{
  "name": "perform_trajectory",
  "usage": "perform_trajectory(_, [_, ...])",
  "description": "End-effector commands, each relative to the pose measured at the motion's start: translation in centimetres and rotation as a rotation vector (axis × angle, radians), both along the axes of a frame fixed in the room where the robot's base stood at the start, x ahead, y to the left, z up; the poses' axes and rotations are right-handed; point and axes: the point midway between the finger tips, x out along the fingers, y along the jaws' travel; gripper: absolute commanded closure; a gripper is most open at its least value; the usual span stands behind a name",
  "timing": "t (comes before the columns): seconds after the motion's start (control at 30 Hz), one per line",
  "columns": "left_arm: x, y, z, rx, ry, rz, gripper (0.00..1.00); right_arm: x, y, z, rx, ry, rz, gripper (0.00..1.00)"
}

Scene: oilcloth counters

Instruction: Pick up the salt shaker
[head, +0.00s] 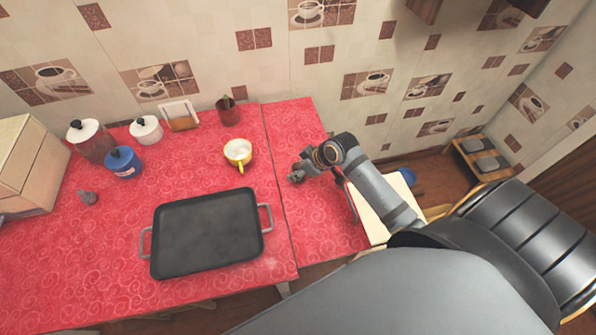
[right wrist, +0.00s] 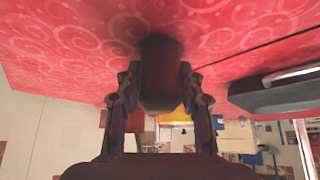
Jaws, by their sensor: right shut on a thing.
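My right gripper (head: 297,177) is low over the right part of the red counter, to the right of the yellow cup. In the right wrist view its two fingers (right wrist: 159,90) are closed on the sides of a dark, rounded cylinder, which I take to be the salt shaker (right wrist: 160,75). The shaker's end is at or very near the red cloth; I cannot tell whether it touches. In the head view the gripper mostly hides it. My left gripper is not in view.
A black roasting tray (head: 207,232) lies front centre. Bare red cloth (head: 320,235) lies in front of the gripper.

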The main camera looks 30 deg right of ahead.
Motion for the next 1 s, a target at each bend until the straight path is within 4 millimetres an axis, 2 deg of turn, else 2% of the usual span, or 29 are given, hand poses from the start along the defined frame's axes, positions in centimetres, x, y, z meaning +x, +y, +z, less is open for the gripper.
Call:
perform_trajectory(0.37, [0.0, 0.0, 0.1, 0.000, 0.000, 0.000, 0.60, 0.0, 0.0, 0.5, -0.001, -0.002, 0.000, 0.94])
perform_trajectory(0.47, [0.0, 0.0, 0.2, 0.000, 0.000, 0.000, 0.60, 0.1, -0.1, 1.6, -0.002, -0.004, 0.000, 0.94])
perform_trajectory(0.57, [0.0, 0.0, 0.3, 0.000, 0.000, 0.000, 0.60, 0.0, 0.0, 3.5, -0.003, -0.004, 0.002, 0.94])
perform_trajectory(0.8, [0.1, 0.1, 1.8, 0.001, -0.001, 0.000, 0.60, -4.8, -0.5, 8.9, -0.013, 0.001, 0.007, 0.94])
perform_trajectory(0.97, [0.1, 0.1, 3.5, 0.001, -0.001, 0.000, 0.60, -7.6, -0.5, 10.5, -0.009, 0.008, 0.009, 0.94])
perform_trajectory(1.0, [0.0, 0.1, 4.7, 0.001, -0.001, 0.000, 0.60, -8.4, -0.6, 11.2, -0.010, 0.010, 0.006, 0.94])
